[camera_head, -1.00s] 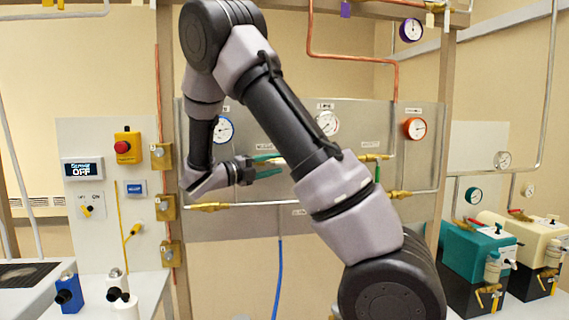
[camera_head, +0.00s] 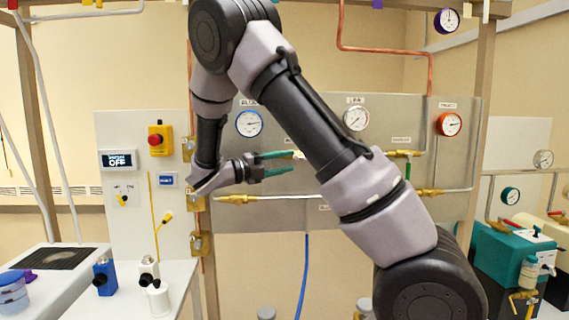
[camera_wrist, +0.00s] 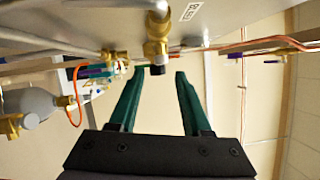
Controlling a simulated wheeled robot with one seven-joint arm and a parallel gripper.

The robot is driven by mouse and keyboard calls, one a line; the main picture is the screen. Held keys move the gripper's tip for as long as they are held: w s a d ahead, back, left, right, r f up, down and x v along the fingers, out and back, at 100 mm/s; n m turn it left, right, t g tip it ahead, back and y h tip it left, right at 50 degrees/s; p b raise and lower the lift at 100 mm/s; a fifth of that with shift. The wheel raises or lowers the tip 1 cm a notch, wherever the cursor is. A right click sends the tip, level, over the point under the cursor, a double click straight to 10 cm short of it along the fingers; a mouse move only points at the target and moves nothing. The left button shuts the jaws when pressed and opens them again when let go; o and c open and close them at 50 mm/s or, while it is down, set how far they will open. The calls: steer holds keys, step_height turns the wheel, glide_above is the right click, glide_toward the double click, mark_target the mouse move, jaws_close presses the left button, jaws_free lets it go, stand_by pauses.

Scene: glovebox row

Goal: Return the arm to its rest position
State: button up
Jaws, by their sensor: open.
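My gripper (camera_head: 278,163) is in front of the grey gauge panel (camera_head: 270,210) in the head view, its two green fingers pointing right and spread apart with nothing between them. In the wrist view my gripper (camera_wrist: 156,80) also shows open and empty. A brass valve fitting (camera_wrist: 157,35) with a dark end appears just beyond the fingertips there; I cannot tell whether they touch. My arm is bent, with its elbow high, and crosses in front of the panel.
The panel carries a blue gauge (camera_head: 249,123), a white gauge (camera_head: 356,118) and a red gauge (camera_head: 449,124). A red stop button box (camera_head: 160,143) is at left. A teal pump (camera_head: 512,250) stands at right.

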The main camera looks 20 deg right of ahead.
steer(key=s+d+f+m+g+y, duration=0.1)
steer(key=s+d+m+g+y, duration=0.1)
steer(key=s+d+m+y, duration=0.55)
steer(key=s+d+f+m+g+y, duration=0.1)
steer(key=s+d+m+g+y, duration=0.15)
steer(key=s+m+y, duration=0.6)
steer(key=s+a+r+m+t+y, duration=0.2)
steer(key=s+a+r+m+t, duration=0.1)
steer(key=m, duration=0.9)
steer(key=s+a+r+m+t+y, duration=0.2)
steer(key=s+a+r+m+t, duration=0.2)
steer(key=m, duration=0.8)
steer(key=shift+s+a+r+t+y, duration=0.3)
steer(key=shift+a+r+t, duration=0.3)
steer(key=shift+a, duration=0.35)
steer(key=shift+d, duration=0.1)
